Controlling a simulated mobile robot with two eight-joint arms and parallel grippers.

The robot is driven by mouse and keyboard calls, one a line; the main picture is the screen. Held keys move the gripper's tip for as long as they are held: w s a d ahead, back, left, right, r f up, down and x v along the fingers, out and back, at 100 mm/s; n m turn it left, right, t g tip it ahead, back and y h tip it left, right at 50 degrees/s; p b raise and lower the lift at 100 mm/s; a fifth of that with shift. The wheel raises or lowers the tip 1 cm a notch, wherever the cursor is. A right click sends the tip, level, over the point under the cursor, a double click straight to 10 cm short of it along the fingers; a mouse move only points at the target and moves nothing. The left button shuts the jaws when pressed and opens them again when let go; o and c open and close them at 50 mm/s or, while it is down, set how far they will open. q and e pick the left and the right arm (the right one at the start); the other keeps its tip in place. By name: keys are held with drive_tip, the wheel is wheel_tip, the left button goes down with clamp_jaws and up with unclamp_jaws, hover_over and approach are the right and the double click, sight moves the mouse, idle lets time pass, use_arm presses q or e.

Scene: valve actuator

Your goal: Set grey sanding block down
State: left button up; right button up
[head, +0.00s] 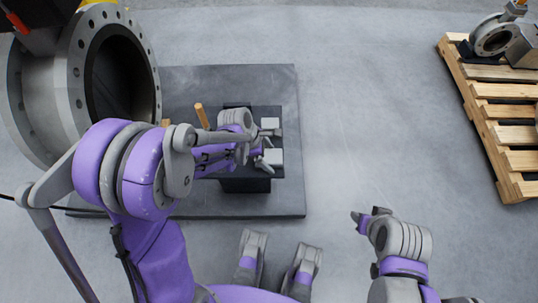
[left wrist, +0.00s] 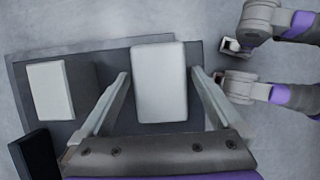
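Two pale grey blocks lie on a small dark stand. One grey block (head: 273,157) is nearer to me, and it shows between my left fingers in the left wrist view (left wrist: 160,83). The other block (head: 270,123) lies farther off and shows at the left of the left wrist view (left wrist: 50,90). I cannot tell which is the sanding block. My left gripper (head: 270,146) is open, with a finger on each side of the nearer block and a visible gap at each side. My right gripper (head: 367,216) is over the floor at right, and its finger gap is unclear.
The dark stand (head: 245,185) rests on a wide dark mat (head: 285,90). A wooden handle (head: 202,116) stands up beside my left arm. A large flanged pipe (head: 70,85) is at upper left. A wooden pallet (head: 500,90) with valve parts is at right. Floor between is clear.

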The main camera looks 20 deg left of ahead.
use_arm(q)
drive_tip(key=shift+r, duration=0.15)
drive_tip(key=shift+a+r, duration=0.1)
drive_tip(key=shift+r, duration=0.15)
drive_tip(key=p+v, duration=0.3)
drive_tip(key=v, duration=0.8)
drive_tip(key=s+a+r+m+t+y, duration=0.1)
drive_tip(key=s+r+m+y, duration=0.1)
drive_tip(key=s+m, duration=0.5)
drive_tip(key=s+a+r+m+t+y, duration=0.1)
drive_tip(key=s+r+m+t+y, duration=0.1)
drive_tip(key=s+m, duration=0.6)
drive_tip(key=r+m, duration=0.1)
drive_tip(key=m, duration=0.5)
drive_tip(key=shift+a+r+t, duration=0.25)
drive_tip(key=shift+t, duration=0.05)
